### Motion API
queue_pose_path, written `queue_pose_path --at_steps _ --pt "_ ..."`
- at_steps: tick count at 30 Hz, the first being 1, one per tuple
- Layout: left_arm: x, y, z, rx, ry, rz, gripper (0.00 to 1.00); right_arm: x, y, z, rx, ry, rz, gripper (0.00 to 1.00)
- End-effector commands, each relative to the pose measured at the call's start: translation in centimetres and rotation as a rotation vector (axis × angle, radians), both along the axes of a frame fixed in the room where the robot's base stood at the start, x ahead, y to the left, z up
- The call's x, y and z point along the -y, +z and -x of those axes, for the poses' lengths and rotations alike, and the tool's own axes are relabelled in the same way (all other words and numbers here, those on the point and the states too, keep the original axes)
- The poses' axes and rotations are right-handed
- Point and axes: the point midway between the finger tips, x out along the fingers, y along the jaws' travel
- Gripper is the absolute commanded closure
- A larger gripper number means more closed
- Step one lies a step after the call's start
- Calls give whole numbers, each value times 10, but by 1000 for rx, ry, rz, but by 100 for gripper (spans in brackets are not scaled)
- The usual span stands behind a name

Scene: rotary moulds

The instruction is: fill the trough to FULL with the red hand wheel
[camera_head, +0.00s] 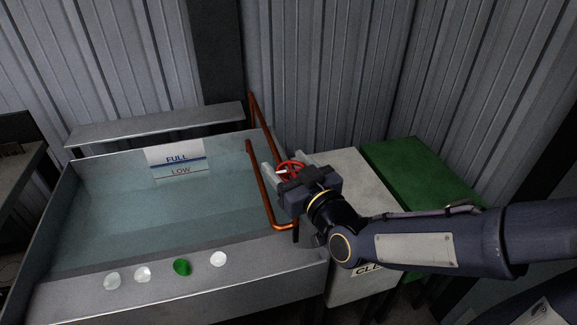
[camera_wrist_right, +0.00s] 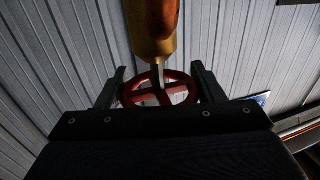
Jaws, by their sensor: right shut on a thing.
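The red hand wheel (camera_head: 291,167) sits by the copper pipe at the trough's right side. My right gripper (camera_head: 287,170) is shut on it, with a finger on either side of its rim. In the right wrist view the spoked wheel (camera_wrist_right: 181,92) lies between the two fingers (camera_wrist_right: 160,86), below a brass-coloured pipe or valve body (camera_wrist_right: 153,30). The grey metal trough (camera_head: 215,291) holds bluish water (camera_head: 150,225). A level plate (camera_head: 176,157) on its back wall reads FULL over a blue line and LOW over a red line. The exact waterline is hard to tell. My left gripper is out of view.
A copper pipe (camera_head: 263,190) bends over the trough's right end. Pale discs and one green disc (camera_head: 182,267) sit on the front rim. A pale box (camera_head: 350,170) with a partly hidden label and a green box (camera_head: 420,172) stand right. Corrugated walls close off the back.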

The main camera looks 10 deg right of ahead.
Motion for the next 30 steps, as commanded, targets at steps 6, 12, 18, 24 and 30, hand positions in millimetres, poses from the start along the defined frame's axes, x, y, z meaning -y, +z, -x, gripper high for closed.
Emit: queue_pose_path --at_steps 6,12,18,24,30 --pt "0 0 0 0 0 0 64 0 1 0 4 0 -1 17" --pt "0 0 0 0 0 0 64 0 1 0 3 -1 -1 17" --pt "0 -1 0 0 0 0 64 4 1 11 4 -1 -1 17" --pt "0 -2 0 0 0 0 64 14 2 44 6 -2 -2 17" --pt "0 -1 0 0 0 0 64 20 2 68 5 -1 -1 17"
